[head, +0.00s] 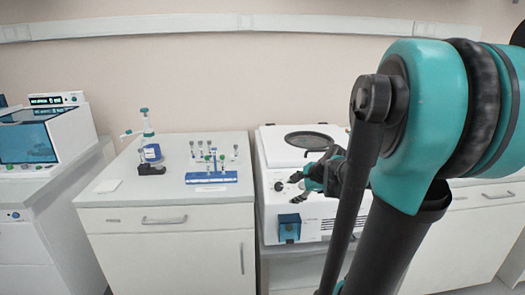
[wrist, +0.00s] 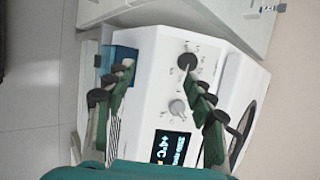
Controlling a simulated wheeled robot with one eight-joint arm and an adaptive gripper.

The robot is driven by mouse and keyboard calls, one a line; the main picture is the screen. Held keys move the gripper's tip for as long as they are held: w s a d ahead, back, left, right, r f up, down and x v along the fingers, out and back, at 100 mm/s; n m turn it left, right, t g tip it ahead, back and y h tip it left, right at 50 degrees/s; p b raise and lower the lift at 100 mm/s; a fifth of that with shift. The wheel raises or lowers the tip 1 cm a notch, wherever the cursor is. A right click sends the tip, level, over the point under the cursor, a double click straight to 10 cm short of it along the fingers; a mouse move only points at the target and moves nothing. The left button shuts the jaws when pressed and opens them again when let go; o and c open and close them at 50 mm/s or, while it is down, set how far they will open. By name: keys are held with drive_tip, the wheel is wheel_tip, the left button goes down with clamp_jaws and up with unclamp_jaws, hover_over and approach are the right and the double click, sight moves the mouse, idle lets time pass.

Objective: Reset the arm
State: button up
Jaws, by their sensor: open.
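My arm fills the right of the head view, and my gripper (head: 297,183) is small in front of a white benchtop machine (head: 272,157). In the wrist view, my gripper (wrist: 160,75) is open, with its two dark green fingers apart and nothing between them but the machine's white front panel (wrist: 150,60). The panel carries a dark knob (wrist: 187,62), a grey knob (wrist: 177,107) and a lit display (wrist: 168,147) reading about +4°C. Whether the fingers touch the panel cannot be told.
A blue tube rack (head: 211,178) with several tubes, a dark small holder (head: 151,169) and a blue-labelled bottle (head: 150,151) stand on the white cabinet (head: 120,198) left of the machine. Another white device with a blue window (head: 28,142) is at far left.

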drive_tip(key=s+f+n+g+h, duration=0.1)
drive_tip(key=s+f+n+h, duration=0.1)
drive_tip(key=s+f+n, duration=0.4)
drive_tip(key=s+f+n+g+h, duration=0.2)
drive_tip(key=s+f+n, duration=0.4)
drive_tip(key=s+n, duration=0.4)
drive_tip(key=s, duration=0.3)
drive_tip(key=shift+d+n, duration=0.25)
drive_tip(key=shift+n, duration=0.15)
